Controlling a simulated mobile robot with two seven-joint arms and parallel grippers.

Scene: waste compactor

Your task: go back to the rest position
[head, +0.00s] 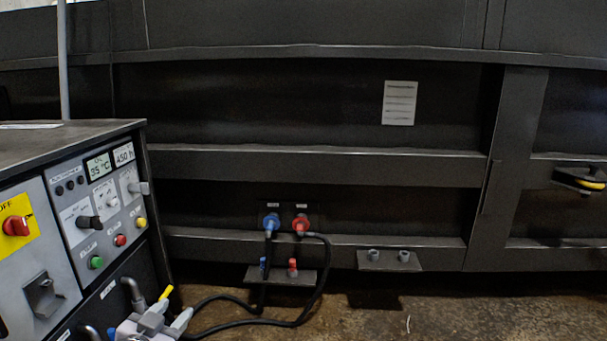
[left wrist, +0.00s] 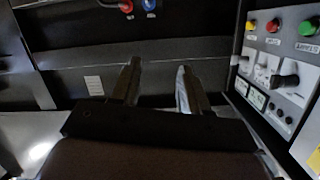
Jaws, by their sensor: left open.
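My left gripper (head: 171,313) shows at the bottom edge of the head view, low in front of the control cabinet; a small yellow part shows at it. In the left wrist view its two dark fingers (left wrist: 157,72) stand apart with only the dark wall behind them, so it is open and empty. The lower part of the arm is cut off by the frame. My right gripper is in neither view.
The control cabinet (head: 112,215) with knobs and buttons stands at left. A blue coupling (head: 271,222) and a red coupling (head: 301,224) with black hoses sit on the dark ribbed wall. A bracket (head: 389,261) juts out low. Floor at lower right is clear.

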